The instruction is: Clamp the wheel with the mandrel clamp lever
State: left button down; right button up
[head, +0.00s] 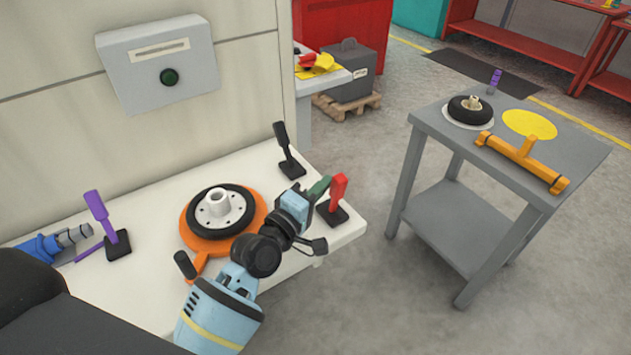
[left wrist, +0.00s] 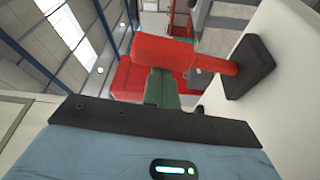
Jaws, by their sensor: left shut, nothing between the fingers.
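A wheel with a black tyre and white hub (head: 219,210) lies flat on an orange round base (head: 258,207) on the white bench. A red lever (head: 337,190) on a black foot stands to its right, near the bench's edge. My left gripper (head: 319,189), with green fingers, is shut and empty right beside the red lever's handle. In the left wrist view the red handle (left wrist: 163,50) lies across the green fingertips (left wrist: 162,88); I cannot tell whether they touch. A black lever (head: 285,150) and a purple lever (head: 105,222) also stand on the bench. No lever is labelled.
A grey box with a green button (head: 169,77) hangs on the wall behind the bench. A grey table (head: 450,140) at right holds a small wheel (head: 483,112), a yellow disc (head: 530,124) and an orange tool (head: 515,160). Open floor lies between bench and table.

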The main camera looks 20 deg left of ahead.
aim_at(340, 194)
pick_arm(q)
jog(key=d+m, duration=0.1)
jog(key=s+d+m, duration=0.1)
jog(key=m, duration=0.1)
jog(key=shift+s+f+h, duration=0.2)
jog(key=shift+s+h, duration=0.05)
jog(key=shift+h, duration=0.15)
jog(key=shift+s+d+f+t, duration=0.1)
jog(key=shift+s+d+t, duration=0.2)
jog(key=shift+d, duration=0.1)
jog(key=shift+f, duration=0.1)
jog(key=shift+d, duration=0.1)
jog(key=shift+s+f, duration=0.1)
